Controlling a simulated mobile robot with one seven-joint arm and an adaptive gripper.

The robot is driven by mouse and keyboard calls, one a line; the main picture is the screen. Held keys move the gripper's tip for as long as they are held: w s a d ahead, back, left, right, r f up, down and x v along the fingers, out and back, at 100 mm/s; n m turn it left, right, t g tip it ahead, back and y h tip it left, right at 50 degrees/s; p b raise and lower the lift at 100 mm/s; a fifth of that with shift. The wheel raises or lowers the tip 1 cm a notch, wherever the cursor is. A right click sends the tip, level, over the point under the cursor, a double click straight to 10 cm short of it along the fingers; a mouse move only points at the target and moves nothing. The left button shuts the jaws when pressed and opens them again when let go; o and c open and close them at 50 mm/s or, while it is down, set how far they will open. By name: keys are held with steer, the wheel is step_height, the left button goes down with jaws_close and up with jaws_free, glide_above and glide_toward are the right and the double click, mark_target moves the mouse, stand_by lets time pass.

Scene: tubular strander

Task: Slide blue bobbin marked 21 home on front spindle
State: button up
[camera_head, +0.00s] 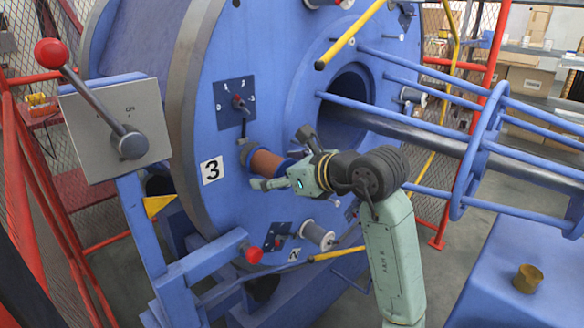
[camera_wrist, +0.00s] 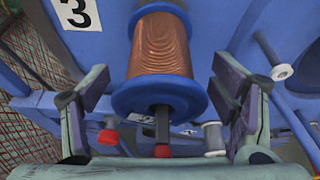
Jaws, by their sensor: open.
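A copper-wound bobbin with blue flanges (camera_wrist: 160,48) fills the upper middle of the wrist view. It also shows on the disc's front face in the head view (camera_head: 266,163), right of the "3" label. No number 21 can be read on it. A dark spindle shaft (camera_wrist: 162,118) sticks out past its near flange, with a red piece at the end. Whether the far flange touches its seat cannot be told. My gripper (camera_head: 285,160) is open at the bobbin's near end. In the wrist view its fingers stand left and right of the near flange, with gaps on both sides.
The big blue disc (camera_head: 215,125) carries other spindles and a grey bobbin (camera_head: 317,234) below. Blue rods and a central shaft (camera_head: 425,138) extend right of the disc. A yellow bar (camera_head: 350,35) juts out above. A lever box (camera_head: 118,128) stands left.

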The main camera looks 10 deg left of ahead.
steer(key=shift+w+a+f, duration=0.2)
steer(key=shift+w+a, duration=0.1)
steer(key=shift+a, duration=0.15)
steer(key=shift+c, duration=0.5)
steer(key=c, duration=1.7)
steer(key=shift+w+a, duration=0.15)
steer(key=shift+a, duration=0.05)
steer(key=shift+a, duration=0.15)
steer(key=shift+w+r, duration=0.1)
steer(key=shift+w, duration=0.05)
